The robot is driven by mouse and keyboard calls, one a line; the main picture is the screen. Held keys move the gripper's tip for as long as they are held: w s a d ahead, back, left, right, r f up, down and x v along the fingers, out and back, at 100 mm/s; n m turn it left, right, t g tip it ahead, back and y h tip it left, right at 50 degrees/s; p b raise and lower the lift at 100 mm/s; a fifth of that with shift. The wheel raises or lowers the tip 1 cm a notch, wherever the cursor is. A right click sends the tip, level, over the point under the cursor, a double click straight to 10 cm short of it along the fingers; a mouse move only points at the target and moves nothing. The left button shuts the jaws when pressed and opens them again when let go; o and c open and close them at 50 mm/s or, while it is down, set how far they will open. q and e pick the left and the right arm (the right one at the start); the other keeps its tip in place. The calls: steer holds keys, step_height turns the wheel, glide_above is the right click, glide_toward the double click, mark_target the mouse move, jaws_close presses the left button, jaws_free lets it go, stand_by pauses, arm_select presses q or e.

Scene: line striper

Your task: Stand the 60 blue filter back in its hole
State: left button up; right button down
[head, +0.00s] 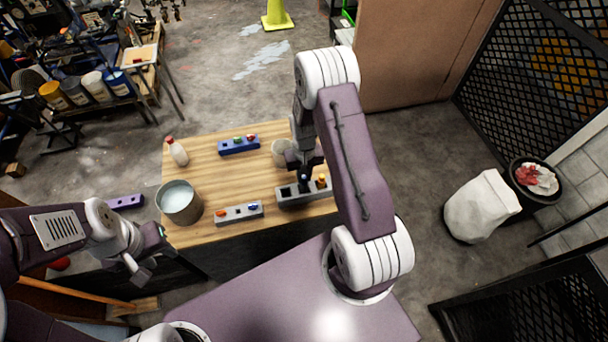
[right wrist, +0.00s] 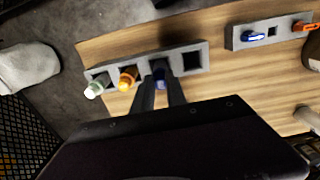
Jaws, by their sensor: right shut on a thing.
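A long grey rack (right wrist: 215,52) with square holes stands near the table's right front edge; it also shows in the head view (head: 283,196). My right gripper (right wrist: 161,82) points down over it, shut on a blue filter (right wrist: 159,68). The blue filter is at a hole between an orange filter (right wrist: 128,77) and an empty dark hole (right wrist: 192,61). The fingers hide much of it, so I cannot tell how deep it sits. A white-and-green filter (right wrist: 94,90) is at the rack's end. My left gripper (head: 143,268) hangs left of the table, away from the racks.
A smaller grey rack (head: 229,216) holds an orange and a blue filter. A blue rack (head: 226,149) stands behind it. A metal pot (head: 180,202), a white bottle (head: 177,151) and a pale cup (head: 279,151) share the table (head: 212,177). The table's middle is clear.

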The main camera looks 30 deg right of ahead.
steer(key=shift+f+b, duration=0.75)
steer(key=shift+f, duration=0.35)
steer(key=c, duration=0.9)
jaws_free()
steer(key=shift+r, duration=0.1)
steer(key=shift+c, duration=0.2)
step_height(320, 180, up, 7)
steer(key=p, duration=0.6)
